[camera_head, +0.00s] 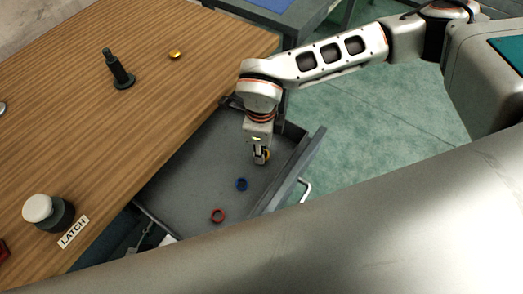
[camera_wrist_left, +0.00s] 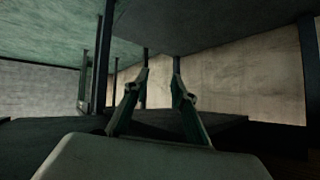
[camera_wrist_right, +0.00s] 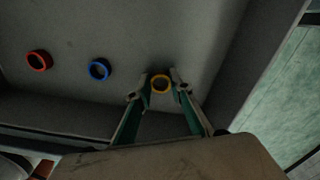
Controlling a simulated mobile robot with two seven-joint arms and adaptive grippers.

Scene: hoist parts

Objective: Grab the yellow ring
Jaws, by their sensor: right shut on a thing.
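The yellow ring (camera_wrist_right: 161,84) is between the fingertips of my right gripper (camera_wrist_right: 161,78) in the right wrist view. The fingers are shut on it, down in the grey drawer (camera_head: 195,160). In the head view my right gripper (camera_head: 260,158) points down into the drawer, and only a sliver of yellow shows beside its fingers. My left gripper (camera_wrist_left: 160,76) shows only in the left wrist view, with its fingers apart and nothing between them.
A blue ring (camera_head: 242,184) and a red ring (camera_head: 218,215) lie on the drawer floor. The wooden table (camera_head: 150,110) carries a dark peg (camera_head: 118,70), a small gold piece (camera_head: 175,54), a white-topped button (camera_head: 40,209) and a LATCH label (camera_head: 74,232).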

